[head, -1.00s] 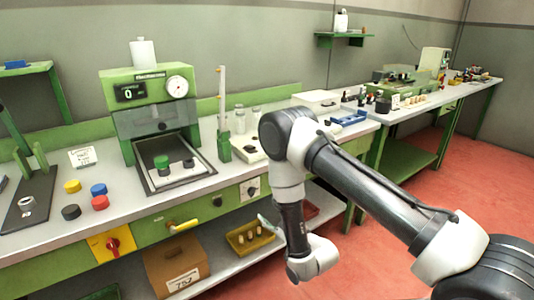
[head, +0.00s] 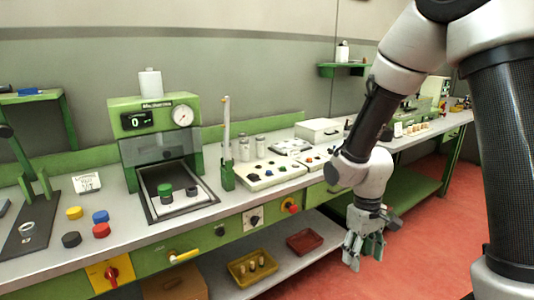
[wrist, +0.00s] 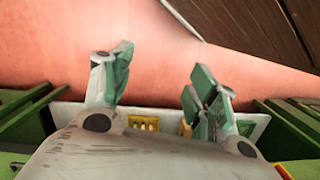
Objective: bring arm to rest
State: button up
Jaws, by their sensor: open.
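My gripper (head: 364,250) hangs at the end of my arm, in front of the bench at the right of the head view, with its fingers pointing down. In the wrist view my gripper (wrist: 160,95) shows its two green-padded fingers spread apart with nothing between them. The gripper is open and empty, apart from the bench top and the shelf.
The green workbench (head: 140,240) carries a press-like machine (head: 160,150) and several coloured caps. Its lower shelf (head: 285,270) holds a yellow tray (head: 240,276) with corks and a red tray (head: 307,243). The red floor (head: 425,250) is clear.

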jog(key=s+d+r+m+t, duration=0.1)
jog(key=s+d+r, duration=0.3)
jog(key=r, duration=0.4)
jog(key=s+d+r+m+t, duration=0.2)
jog(key=s+d+r+t, duration=0.1)
jog(key=r, duration=0.5)
jog(key=s+d+r+m+t, duration=0.1)
jog(key=s+d+r+t, duration=0.1)
jog(key=s+d+r, duration=0.3)
notch_tip(320, 180, up, 3)
jog(key=shift+f+m+y, duration=0.1)
jog(key=shift+m+y, duration=0.2)
jog(key=shift+m, duration=0.1)
jog(key=shift+w, duration=0.1)
